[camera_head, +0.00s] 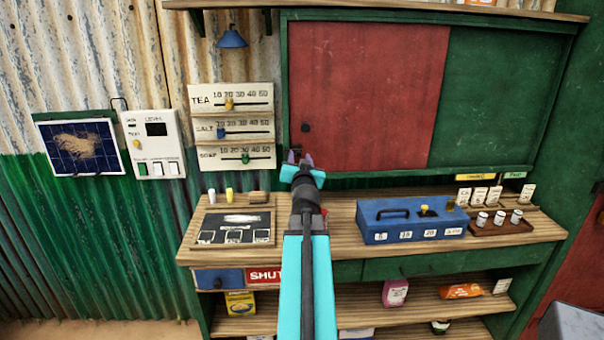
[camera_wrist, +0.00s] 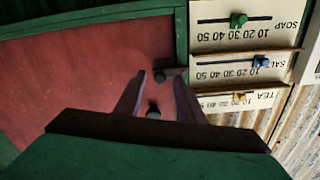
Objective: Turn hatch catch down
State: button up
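The hatch has a red panel (camera_head: 365,80) in a green frame, with a green panel on its right. A small round dark knob (camera_head: 305,127) sits near the red panel's lower left corner; it also shows in the wrist view (camera_wrist: 153,111). In the upside-down wrist view, a small dark catch (camera_wrist: 160,75) sits by the frame and seems to lie sideways. My gripper (camera_head: 299,158) is in front of the hatch's lower left corner. Its fingers are open, with the catch between the tips in the wrist view (camera_wrist: 160,78). I cannot tell whether they touch it.
Slider boards (camera_head: 232,127) for tea, salt and soap hang just left of the hatch. The counter (camera_head: 340,213) below holds a blue box (camera_head: 412,222), a chalkboard (camera_head: 235,228) and a tray (camera_head: 500,227) of small pots. A shelf (camera_head: 365,5) runs above.

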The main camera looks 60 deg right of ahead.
jog(key=shift+v, duration=1.15)
jog(key=shift+f+b, duration=0.15)
jog(key=shift+b, duration=0.8)
jog(key=shift+a+b, duration=0.15)
jog(key=shift+b, duration=0.2)
jog(key=shift+s+a+b, duration=0.2)
jog(key=shift+a+b, duration=0.1)
jog(key=shift+b, duration=0.85)
jog(key=shift+s+a+b, duration=0.25)
jog(key=shift+a+b, duration=0.1)
jog(key=shift+b, duration=0.85)
jog(key=shift+s+a+b, duration=0.25)
jog(key=shift+s+b, duration=0.05)
jog(key=shift+b, duration=0.6)
jog(key=a+b, duration=0.1)
jog(key=b, duration=0.2)
jog(key=shift+s+b, duration=0.3)
jog(key=shift+s, duration=0.05)
